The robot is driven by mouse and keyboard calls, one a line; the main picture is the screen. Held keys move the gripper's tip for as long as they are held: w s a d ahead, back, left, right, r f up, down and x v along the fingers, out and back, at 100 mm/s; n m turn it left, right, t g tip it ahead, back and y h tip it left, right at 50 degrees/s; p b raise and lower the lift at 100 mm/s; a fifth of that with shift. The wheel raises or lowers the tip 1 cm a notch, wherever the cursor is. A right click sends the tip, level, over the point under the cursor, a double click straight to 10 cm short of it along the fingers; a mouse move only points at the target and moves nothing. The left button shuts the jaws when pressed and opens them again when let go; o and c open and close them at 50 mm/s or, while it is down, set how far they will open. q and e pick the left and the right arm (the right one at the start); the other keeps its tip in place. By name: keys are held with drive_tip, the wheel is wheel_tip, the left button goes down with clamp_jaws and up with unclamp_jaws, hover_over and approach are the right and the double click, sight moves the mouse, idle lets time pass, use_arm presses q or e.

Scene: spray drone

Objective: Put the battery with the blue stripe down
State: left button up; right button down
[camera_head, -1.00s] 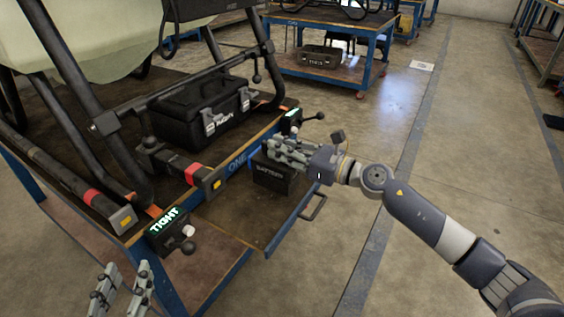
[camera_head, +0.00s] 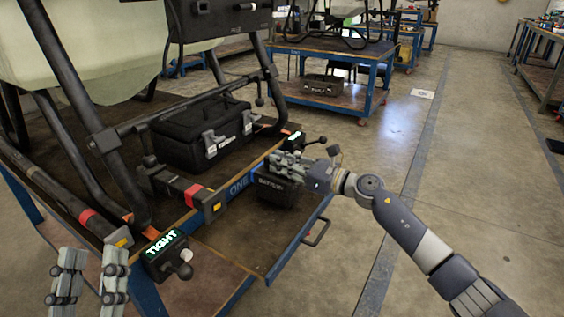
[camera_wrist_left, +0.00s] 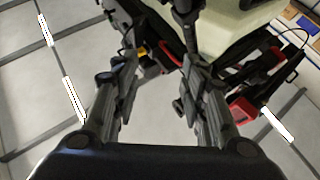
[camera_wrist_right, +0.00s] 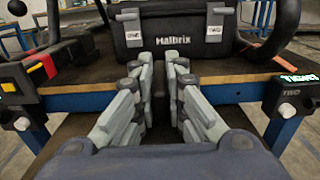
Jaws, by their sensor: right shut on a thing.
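A black box-shaped battery (camera_head: 277,193) with pale lettering is in the head view, over the low blue-edged shelf (camera_head: 232,240) beside the table. I cannot tell whether it touches the shelf. Its stripe is not clearly visible. My right gripper (camera_head: 288,163) is shut on the top of the battery. In the right wrist view its fingers (camera_wrist_right: 161,75) close around a dark, narrow part, and the battery's body is hidden. My left gripper (camera_head: 90,258) is open and empty at the lower left. The left wrist view shows its fingers (camera_wrist_left: 158,75) apart.
A black case (camera_head: 205,135) stands on the table under the drone's black frame. A red-banded black unit (camera_head: 190,195) lies left of the battery. Clamps with green "TIGHT" displays (camera_head: 163,245) stand on the table edge. The floor at the right is clear.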

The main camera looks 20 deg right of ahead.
use_arm(q)
drive_tip(key=shift+s+a+r+t+h+b, duration=0.15)
drive_tip(key=shift+s+r+t+h+b, duration=0.25)
drive_tip(key=shift+s+r+t, duration=0.9)
use_arm(e)
drive_tip(key=shift+f, duration=0.7)
use_arm(q)
drive_tip(key=shift+s+r, duration=0.2)
drive_tip(key=shift+r, duration=0.2)
use_arm(e)
drive_tip(key=c, duration=1.7)
unclamp_jaws()
drive_tip(key=shift+f, duration=0.25)
use_arm(q)
drive_tip(key=shift+s+r, duration=0.1)
use_arm(e)
drive_tip(key=shift+o, duration=0.2)
